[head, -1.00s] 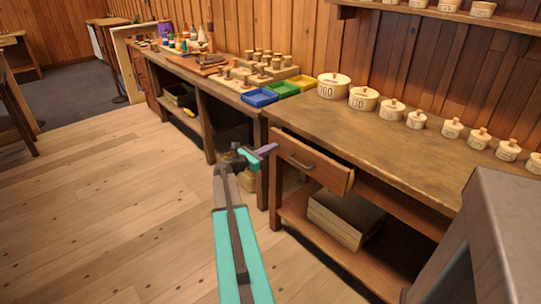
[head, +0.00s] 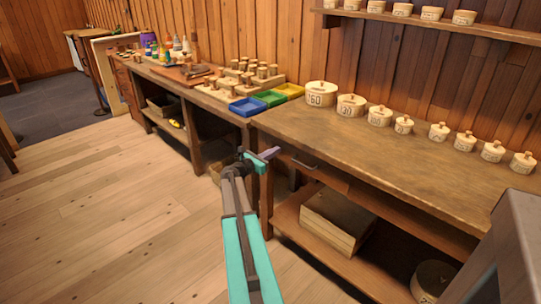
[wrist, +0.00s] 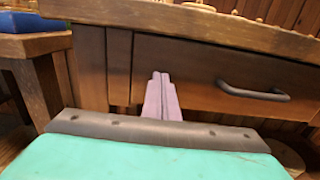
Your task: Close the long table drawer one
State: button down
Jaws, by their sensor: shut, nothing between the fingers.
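The long table's wooden drawer (head: 328,175) sits under the tabletop's front edge, and its front looks about flush with the frame in the head view. Its dark bar handle (head: 303,164) faces out. In the wrist view the drawer front (wrist: 205,82) spans the middle, with the handle (wrist: 252,93) at right. My gripper (head: 270,153) is shut and empty, at the drawer's left end. In the wrist view its purple fingers (wrist: 161,82) point at the left part of the front, left of the handle. Whether the tips touch the wood I cannot tell.
The long table (head: 400,150) carries several lidded round boxes along the back. A wooden box (head: 338,218) lies on its lower shelf. Blue, green and yellow trays (head: 248,107) stand on the bench to the left. The floor at left is clear.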

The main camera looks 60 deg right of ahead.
jog(key=shift+d+r, duration=0.3)
jog(key=shift+d, duration=0.05)
jog(key=shift+a, duration=0.1)
jog(key=v, duration=1.4)
jog(key=shift+a+f, duration=0.25)
jog(key=shift+f, duration=0.05)
